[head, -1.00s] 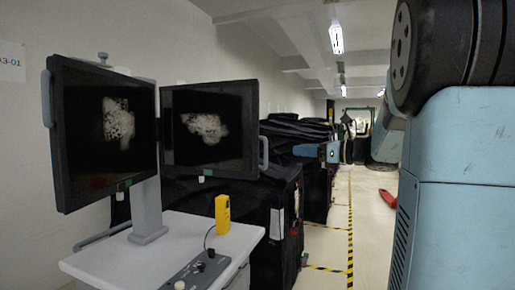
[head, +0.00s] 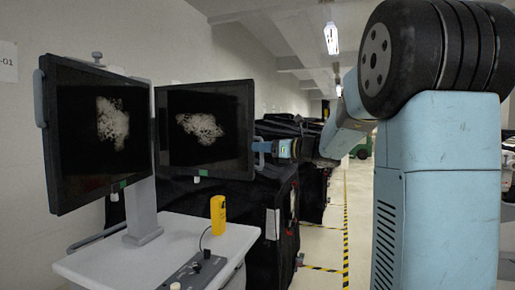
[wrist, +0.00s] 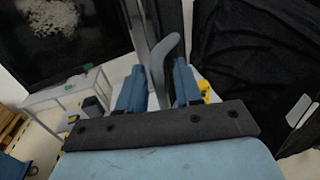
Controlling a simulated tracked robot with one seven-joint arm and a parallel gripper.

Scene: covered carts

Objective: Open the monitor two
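Two dark monitors, each showing a pale blotchy picture, stand on a grey post above a white cart. The left monitor (head: 98,132) is angled, with a grey handle (head: 39,98) on its left edge. The right monitor (head: 205,130) has a grey handle (head: 261,156) on its right edge. My gripper (head: 275,149) is beside this right handle. In the wrist view my gripper (wrist: 159,68) is open, its two blue fingers on either side of the grey curved handle (wrist: 171,47). Whether a finger touches it I cannot tell.
The white cart top (head: 160,250) carries a yellow device (head: 218,215) and a grey control panel (head: 195,270). Black covered carts (head: 265,215) stand close behind and right of the monitors. A yellow-black floor stripe (head: 345,225) runs along the aisle.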

